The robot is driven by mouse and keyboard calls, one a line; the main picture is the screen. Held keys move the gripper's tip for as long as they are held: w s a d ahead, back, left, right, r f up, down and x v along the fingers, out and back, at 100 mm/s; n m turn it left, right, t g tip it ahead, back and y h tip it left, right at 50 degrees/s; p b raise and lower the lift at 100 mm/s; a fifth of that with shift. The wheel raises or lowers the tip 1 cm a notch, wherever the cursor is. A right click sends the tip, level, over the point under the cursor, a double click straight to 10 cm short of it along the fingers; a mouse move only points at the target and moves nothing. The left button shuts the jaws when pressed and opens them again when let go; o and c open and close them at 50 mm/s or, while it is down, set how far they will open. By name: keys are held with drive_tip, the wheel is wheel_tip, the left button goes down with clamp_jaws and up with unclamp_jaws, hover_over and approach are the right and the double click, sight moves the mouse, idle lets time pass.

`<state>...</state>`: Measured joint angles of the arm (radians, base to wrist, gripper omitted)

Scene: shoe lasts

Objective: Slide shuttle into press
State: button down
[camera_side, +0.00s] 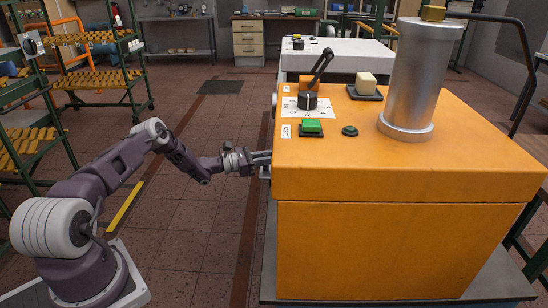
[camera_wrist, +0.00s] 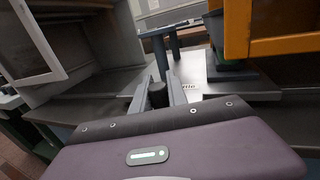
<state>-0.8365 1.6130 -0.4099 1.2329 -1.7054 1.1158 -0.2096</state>
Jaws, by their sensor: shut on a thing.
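The press is a large orange machine (camera_side: 400,165) at the right of the side view; an orange part of it (camera_wrist: 285,25) shows at the upper right of the wrist view. My gripper (camera_side: 268,160) is at the press's left side, its tips close to or touching it. In the wrist view my gripper (camera_wrist: 160,88) is shut on a dark round knob (camera_wrist: 157,95) between its fingers. A grey flat plate (camera_wrist: 225,88), perhaps the shuttle, lies just beyond and right of the fingers, by the orange opening. Whether the knob joins the plate is hidden by the fingers.
A black lever (camera_side: 322,65), a dial (camera_side: 307,101), a green button (camera_side: 311,126) and a silver cylinder (camera_side: 415,80) stand on the press top. Shelving racks (camera_side: 90,40) stand at the back left. Floor behind my arm is clear.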

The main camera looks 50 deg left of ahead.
idle(0.7)
drive_tip(key=s+d, duration=1.6)
drive_tip(key=shift+s+d, duration=0.2)
drive_tip(key=shift+d+f, duration=0.1)
drive_tip(key=c, duration=1.6)
unclamp_jaws()
drive_tip(key=shift+s, duration=0.1)
drive_tip(key=o, duration=0.3)
drive_tip(key=v, duration=0.7)
